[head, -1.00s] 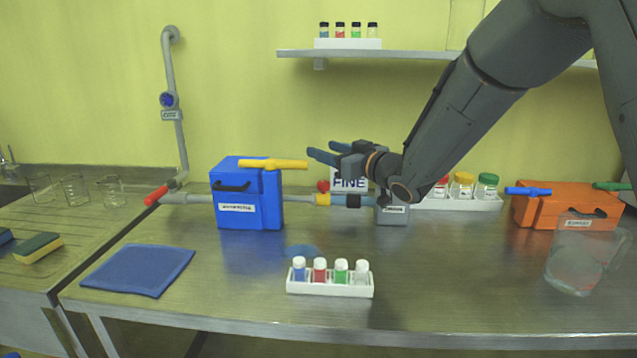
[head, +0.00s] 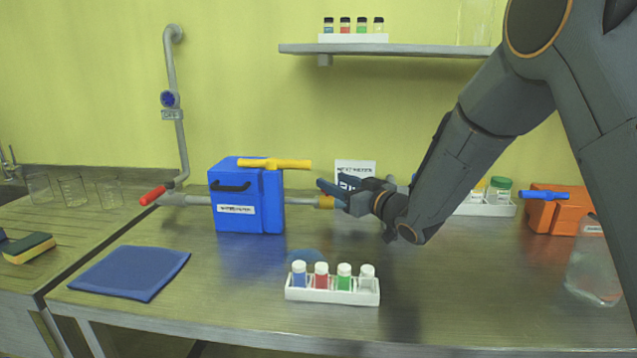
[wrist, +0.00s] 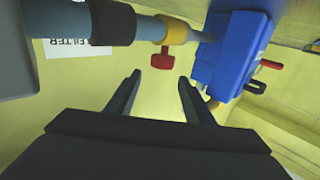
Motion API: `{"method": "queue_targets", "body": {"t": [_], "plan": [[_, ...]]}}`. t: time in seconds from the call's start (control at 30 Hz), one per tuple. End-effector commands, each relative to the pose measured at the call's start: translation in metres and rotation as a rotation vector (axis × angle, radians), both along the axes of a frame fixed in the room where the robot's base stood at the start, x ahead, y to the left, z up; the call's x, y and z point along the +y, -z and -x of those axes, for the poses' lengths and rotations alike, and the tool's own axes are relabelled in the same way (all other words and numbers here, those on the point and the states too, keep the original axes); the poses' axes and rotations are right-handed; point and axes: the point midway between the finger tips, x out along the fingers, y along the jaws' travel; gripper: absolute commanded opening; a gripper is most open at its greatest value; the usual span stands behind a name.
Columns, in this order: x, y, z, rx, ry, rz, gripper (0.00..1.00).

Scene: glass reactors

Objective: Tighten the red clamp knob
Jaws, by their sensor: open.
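The red clamp knob (wrist: 162,60) shows in the wrist view, beside the yellow collar (wrist: 174,31) on the grey pipe. It lies ahead of my open fingers, near the middle of the gap between them, and is not touched. In the head view my gripper (head: 326,191) is open and empty, at the yellow collar (head: 326,202) on the right of the blue box (head: 268,200). There the gripper and arm hide the knob.
A yellow handle (head: 275,164) sits on top of the blue box. A white label card (head: 355,167) stands behind my gripper. A rack of small bottles (head: 332,290) stands at the front. A blue cloth (head: 130,272) lies at left. An orange box (head: 552,216) stands at right.

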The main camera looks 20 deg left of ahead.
Motion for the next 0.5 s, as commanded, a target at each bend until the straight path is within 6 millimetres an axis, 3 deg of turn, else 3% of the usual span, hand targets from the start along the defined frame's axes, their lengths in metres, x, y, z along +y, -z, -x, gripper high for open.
{"method": "queue_targets", "body": {"t": [0.13,0.3,0.5], "plan": [[0.004,0.027,0.000,0.001,-0.003,0.000,0.47],[0.034,0.024,-0.019,-0.001,-0.004,0.001,0.47],[0.056,0.024,-0.034,-0.001,-0.002,0.001,0.47]]}}
